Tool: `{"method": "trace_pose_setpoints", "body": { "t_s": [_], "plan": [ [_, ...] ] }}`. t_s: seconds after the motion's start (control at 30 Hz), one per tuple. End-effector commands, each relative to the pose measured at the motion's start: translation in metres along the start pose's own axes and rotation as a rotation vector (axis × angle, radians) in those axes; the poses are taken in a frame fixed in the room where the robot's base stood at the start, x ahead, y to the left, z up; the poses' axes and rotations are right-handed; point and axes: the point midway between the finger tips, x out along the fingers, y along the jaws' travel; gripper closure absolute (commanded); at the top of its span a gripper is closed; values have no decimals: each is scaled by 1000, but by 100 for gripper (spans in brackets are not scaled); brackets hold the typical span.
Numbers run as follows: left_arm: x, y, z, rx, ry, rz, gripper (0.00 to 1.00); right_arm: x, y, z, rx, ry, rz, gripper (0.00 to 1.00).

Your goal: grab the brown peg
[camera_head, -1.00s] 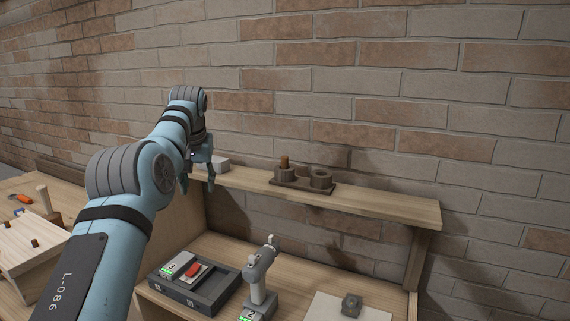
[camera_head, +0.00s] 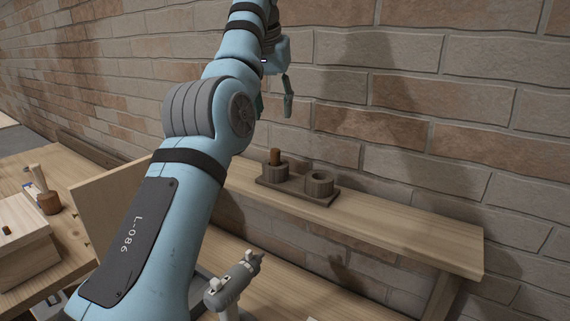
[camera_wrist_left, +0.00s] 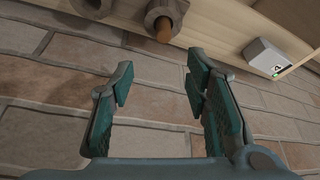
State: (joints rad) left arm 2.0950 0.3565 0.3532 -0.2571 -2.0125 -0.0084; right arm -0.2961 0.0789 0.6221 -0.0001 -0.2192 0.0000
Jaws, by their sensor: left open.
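The brown peg (camera_head: 274,157) stands upright in the left one of two dark round holders on a dark base (camera_head: 296,191), on the wooden shelf. The right holder (camera_head: 319,184) looks empty. In the left wrist view the peg (camera_wrist_left: 163,31) sticks out of its holder at the top, beyond my fingertips. My left gripper (camera_head: 273,106) is open and empty, above the shelf and higher than the peg, with its fingers pointing down. In the left wrist view its two fingers (camera_wrist_left: 157,82) are spread apart with the brick wall behind them. My right gripper is not in view.
The wooden shelf (camera_head: 400,232) runs along the brick wall, with bare room right of the holders. A grey handled tool (camera_head: 232,282) stands below it. A grey-white box (camera_wrist_left: 264,58) shows in the left wrist view.

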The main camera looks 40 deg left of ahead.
Motion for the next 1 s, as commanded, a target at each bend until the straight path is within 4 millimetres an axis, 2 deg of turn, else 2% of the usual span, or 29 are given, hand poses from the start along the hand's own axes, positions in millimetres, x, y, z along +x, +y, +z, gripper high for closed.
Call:
{"method": "trace_pose_setpoints", "body": {
  "t_s": [0.03,0.13,0.33,0.47,0.5,0.6,0.77,0.8,0.87,1.0],
  "plan": [
    [21,-1,3,-2,-2,-3,57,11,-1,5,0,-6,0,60],
    [46,-2,3,-3,-2,-3,57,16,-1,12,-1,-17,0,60],
    [73,0,2,0,0,-2,57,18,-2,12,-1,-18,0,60],
    [100,1,5,0,0,-3,57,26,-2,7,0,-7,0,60],
    [105,1,4,0,-1,-2,57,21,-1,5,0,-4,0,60],
    [115,2,4,1,1,-1,57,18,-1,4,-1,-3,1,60],
    [116,2,4,2,3,0,57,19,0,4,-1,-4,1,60],
    [116,2,4,2,2,0,58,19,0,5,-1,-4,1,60],
    [116,2,4,2,2,0,68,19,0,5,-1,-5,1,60],
    [116,3,4,3,2,0,90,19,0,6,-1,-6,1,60]
  ]
}}
